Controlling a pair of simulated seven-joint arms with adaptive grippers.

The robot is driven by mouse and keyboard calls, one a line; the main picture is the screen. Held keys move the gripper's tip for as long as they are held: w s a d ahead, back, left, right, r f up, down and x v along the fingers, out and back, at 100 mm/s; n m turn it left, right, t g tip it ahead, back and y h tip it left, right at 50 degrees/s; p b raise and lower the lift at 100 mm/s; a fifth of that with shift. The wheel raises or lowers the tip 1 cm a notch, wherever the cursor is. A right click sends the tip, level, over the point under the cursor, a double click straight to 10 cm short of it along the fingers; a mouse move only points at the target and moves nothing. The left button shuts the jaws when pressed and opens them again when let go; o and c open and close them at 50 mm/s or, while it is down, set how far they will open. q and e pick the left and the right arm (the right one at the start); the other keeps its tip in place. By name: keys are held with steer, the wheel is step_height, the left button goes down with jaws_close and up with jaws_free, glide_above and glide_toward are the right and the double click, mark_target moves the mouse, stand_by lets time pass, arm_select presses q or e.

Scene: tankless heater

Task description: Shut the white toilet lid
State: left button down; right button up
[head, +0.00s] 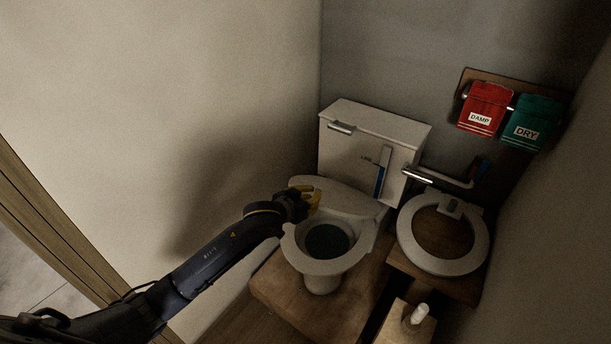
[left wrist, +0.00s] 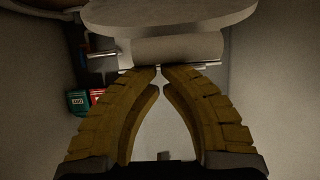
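The white toilet (head: 322,268) stands on a wooden base, with its bowl open and dark water showing. Its white lid (head: 350,200) is tilted up at the back of the bowl, in front of the tank (head: 350,150). My left gripper (head: 316,198) is at the left part of the lid, over the bowl's rear; I cannot tell whether it touches. In the left wrist view the yellow fingers (left wrist: 161,72) meet almost tip to tip, with nothing between them. A pale rounded slab, probably the lid (left wrist: 170,14), lies just beyond the tips. My right gripper is not in view.
A separate white seat ring (head: 475,250) is on a wooden stand at right. A metal bar (head: 435,178) is above it. Red (head: 486,108) and green (head: 532,123) towels hang on the wall. A small wooden block with a white piece (head: 418,314) stands in front. Walls are close.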

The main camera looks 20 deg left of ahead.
arm_select(q)
steer(key=s+a+f+t, duration=0.1)
steer(key=s+f, duration=0.3)
steer(key=f, duration=0.7)
steer(key=s+a+f, duration=0.2)
steer(key=s+f, duration=0.2)
steer(key=f, duration=0.7)
steer(key=shift+s+f+t+h, duration=0.3)
steer(key=shift+s+t, duration=0.05)
steer(key=shift+t, duration=0.05)
